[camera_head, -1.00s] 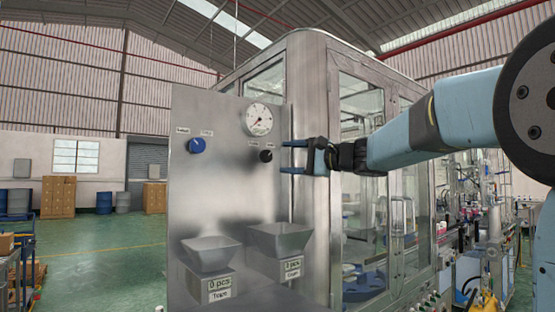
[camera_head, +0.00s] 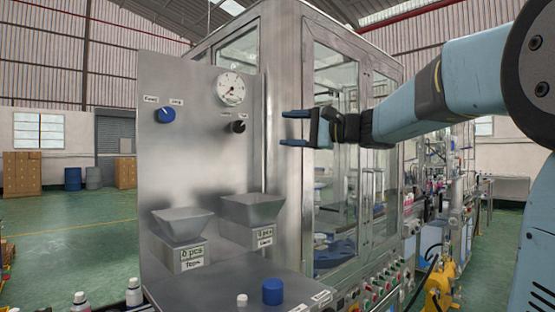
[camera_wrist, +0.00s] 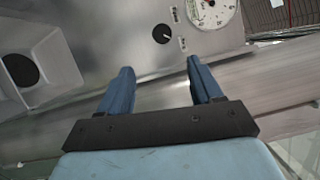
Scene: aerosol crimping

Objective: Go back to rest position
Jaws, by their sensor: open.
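My gripper (camera_head: 296,128) is at the end of my light-blue arm, in front of the steel machine's corner and to the right of the control panel (camera_head: 190,84). Its two blue fingers point left and are apart with nothing between them. In the wrist view the fingers (camera_wrist: 160,85) are spread, with the panel's black knob (camera_wrist: 161,34) and the gauge (camera_wrist: 210,10) beyond them. In the head view the black knob (camera_head: 238,127) is left of the fingertips, with a clear gap. A blue knob (camera_head: 166,115) and a gauge (camera_head: 231,88) are also on the panel.
Two steel hoppers (camera_head: 182,225) (camera_head: 253,209) stick out of the panel below the knobs. A blue button or cap (camera_head: 272,291) and a small white one (camera_head: 242,300) are on the shelf below. The glazed machine (camera_head: 335,150) stands close behind my gripper.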

